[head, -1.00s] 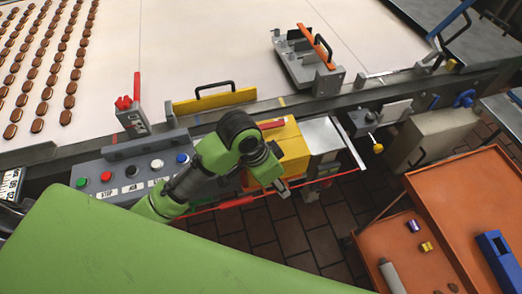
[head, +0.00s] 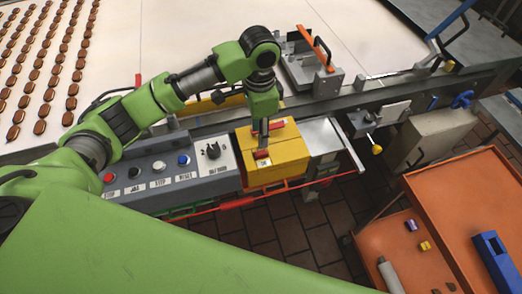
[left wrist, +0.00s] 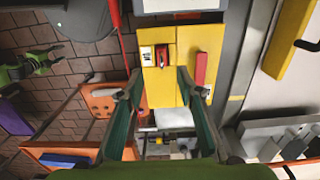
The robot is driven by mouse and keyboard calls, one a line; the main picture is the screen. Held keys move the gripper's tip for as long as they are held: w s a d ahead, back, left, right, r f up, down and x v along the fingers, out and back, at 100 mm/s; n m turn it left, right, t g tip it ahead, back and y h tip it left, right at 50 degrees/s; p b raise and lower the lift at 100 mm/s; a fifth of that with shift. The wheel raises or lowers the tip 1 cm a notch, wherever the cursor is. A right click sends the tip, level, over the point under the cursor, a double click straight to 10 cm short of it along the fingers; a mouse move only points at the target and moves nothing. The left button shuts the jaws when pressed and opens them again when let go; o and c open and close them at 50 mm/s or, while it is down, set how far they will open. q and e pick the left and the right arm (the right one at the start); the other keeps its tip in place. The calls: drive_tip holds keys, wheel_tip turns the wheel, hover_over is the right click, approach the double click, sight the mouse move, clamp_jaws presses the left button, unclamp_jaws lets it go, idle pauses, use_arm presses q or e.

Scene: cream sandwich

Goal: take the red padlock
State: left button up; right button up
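The yellow box (head: 290,152) stands at the conveyor's near edge, right of the button panel. A small red thing that looks like the padlock (head: 262,154) is on it beside a white label; it also shows in the left wrist view (left wrist: 163,56). My left gripper (head: 263,128) points down over the box and partly hides its top. In the left wrist view my left gripper (left wrist: 160,84) is open and empty, with the padlock ahead between its fingers. What seems to be my right gripper (left wrist: 38,65) is small at the left; its fingers are unclear.
A red bar (left wrist: 201,68) lies on the box beside the padlock. The button panel (head: 128,183) with a black rotary switch (head: 212,150) is left of the box. A red cable (head: 237,203) runs along the front. An orange cart (head: 460,200) stands at the right.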

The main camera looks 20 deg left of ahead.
sight(261, 153)
use_arm(q)
wheel_tip(261, 153, down, 3)
drive_tip(key=shift+r, duration=0.2)
drive_tip(key=shift+f+p, duration=0.3)
drive_tip(key=shift+p, duration=0.15)
drive_tip(key=f+p, duration=0.1)
drive_tip(key=f, duration=0.2)
drive_tip(key=shift+w+f+p, duration=0.2)
drive_tip(key=shift+f+p, duration=0.1)
drive_tip(key=shift+p, duration=0.1)
drive_tip(key=shift+f, duration=0.55)
clamp_jaws()
